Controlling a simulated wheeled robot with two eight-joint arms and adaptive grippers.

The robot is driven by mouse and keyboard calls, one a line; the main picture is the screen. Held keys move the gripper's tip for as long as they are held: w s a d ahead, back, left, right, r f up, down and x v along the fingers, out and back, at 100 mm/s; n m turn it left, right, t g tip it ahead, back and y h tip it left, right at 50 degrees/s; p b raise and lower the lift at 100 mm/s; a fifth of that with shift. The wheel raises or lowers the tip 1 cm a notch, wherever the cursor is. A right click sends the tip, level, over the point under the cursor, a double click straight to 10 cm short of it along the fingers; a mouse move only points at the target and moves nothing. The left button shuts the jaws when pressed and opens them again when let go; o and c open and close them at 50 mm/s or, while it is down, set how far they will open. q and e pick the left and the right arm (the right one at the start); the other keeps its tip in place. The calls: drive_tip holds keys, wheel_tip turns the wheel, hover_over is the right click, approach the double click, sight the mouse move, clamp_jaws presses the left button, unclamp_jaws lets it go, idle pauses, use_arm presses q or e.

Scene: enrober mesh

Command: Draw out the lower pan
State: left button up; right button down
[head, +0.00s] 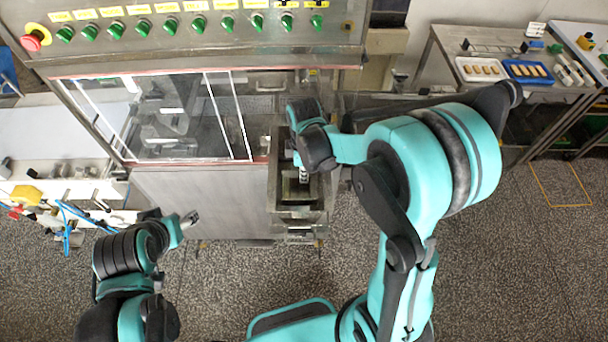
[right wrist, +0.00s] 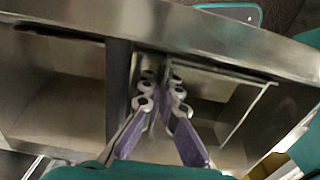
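A narrow metal pan-like housing (head: 300,214) stands at the right end of the machine's front, below the glass doors. I cannot tell which of its metal parts is the lower pan. My right gripper (head: 303,176) points down into this housing. In the right wrist view, the two fingers of the right gripper (right wrist: 161,80) are close together, with a thin upright metal piece between or just behind their tips. Contact with it is not clear. A broad metal rim (right wrist: 200,32) crosses above them. My left gripper (head: 188,219) is away at the lower left, in front of the grey cabinet panel, its fingers too small to read.
The machine's control panel (head: 190,32) with green knobs runs above the glass doors (head: 165,118). A side table (head: 455,48) with a white tray (head: 480,69) and a blue tray (head: 527,72) stands at the upper right. The speckled floor (head: 225,285) in front is open.

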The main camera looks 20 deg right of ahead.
drive_tip(key=shift+r+p, duration=2.1)
drive_tip(key=shift+r, duration=1.1)
drive_tip(key=shift+r, duration=0.1)
